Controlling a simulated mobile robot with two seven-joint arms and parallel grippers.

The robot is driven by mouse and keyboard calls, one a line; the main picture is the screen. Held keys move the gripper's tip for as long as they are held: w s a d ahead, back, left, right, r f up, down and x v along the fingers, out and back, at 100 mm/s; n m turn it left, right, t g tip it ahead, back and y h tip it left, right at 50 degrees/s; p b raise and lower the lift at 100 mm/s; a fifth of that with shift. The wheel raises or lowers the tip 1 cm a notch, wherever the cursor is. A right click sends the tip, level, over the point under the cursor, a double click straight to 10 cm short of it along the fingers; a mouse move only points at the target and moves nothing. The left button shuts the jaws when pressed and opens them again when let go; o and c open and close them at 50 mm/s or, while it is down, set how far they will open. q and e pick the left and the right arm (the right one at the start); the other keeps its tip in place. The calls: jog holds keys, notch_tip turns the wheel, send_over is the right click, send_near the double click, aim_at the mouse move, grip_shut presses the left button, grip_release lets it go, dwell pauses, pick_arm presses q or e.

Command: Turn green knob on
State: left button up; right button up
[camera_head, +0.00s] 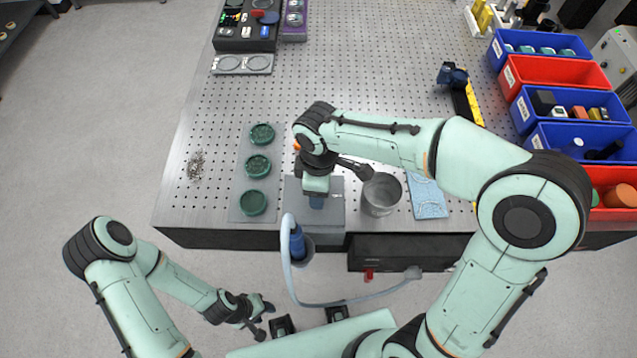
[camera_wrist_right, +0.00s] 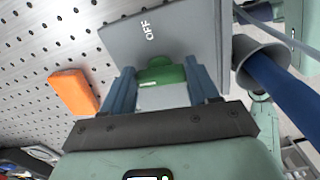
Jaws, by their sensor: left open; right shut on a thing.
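The green knob (camera_wrist_right: 160,72) sits on a grey plate (camera_wrist_right: 150,35) marked "OFF", seen in the right wrist view. My right gripper (camera_wrist_right: 162,84) has its two blue fingers on either side of the knob and is shut on it. In the head view the right gripper (camera_head: 316,200) points down over the same grey plate (camera_head: 332,217) at the table's front edge, and it hides the knob. My left gripper (camera_head: 264,318) is open and empty, low in front of the table, well away from the plate.
An orange block (camera_wrist_right: 73,92) lies beside the plate. A metal cup (camera_head: 381,195) and a blue cloth (camera_head: 427,197) are to its right. A strip with green round pieces (camera_head: 257,165) is to its left. A blue-handled tool with a hose (camera_head: 297,243) hangs at the front edge.

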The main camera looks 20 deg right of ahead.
pick_arm(q)
jog(key=shift+w+r, duration=0.2)
jog(key=shift+r, duration=0.1)
pick_arm(e)
jog(key=shift+n, duration=0.5)
jog(key=o, duration=1.1)
jog(key=shift+c, duration=0.2)
pick_arm(q)
jog(key=shift+w+r+p, duration=0.95)
jog(key=shift+r+p, duration=0.15)
jog(key=shift+r, duration=0.15)
pick_arm(e)
notch_tip(320, 180, up, 14)
jog(key=shift+f, duration=0.25)
pick_arm(q)
jog(key=shift+s, duration=0.1)
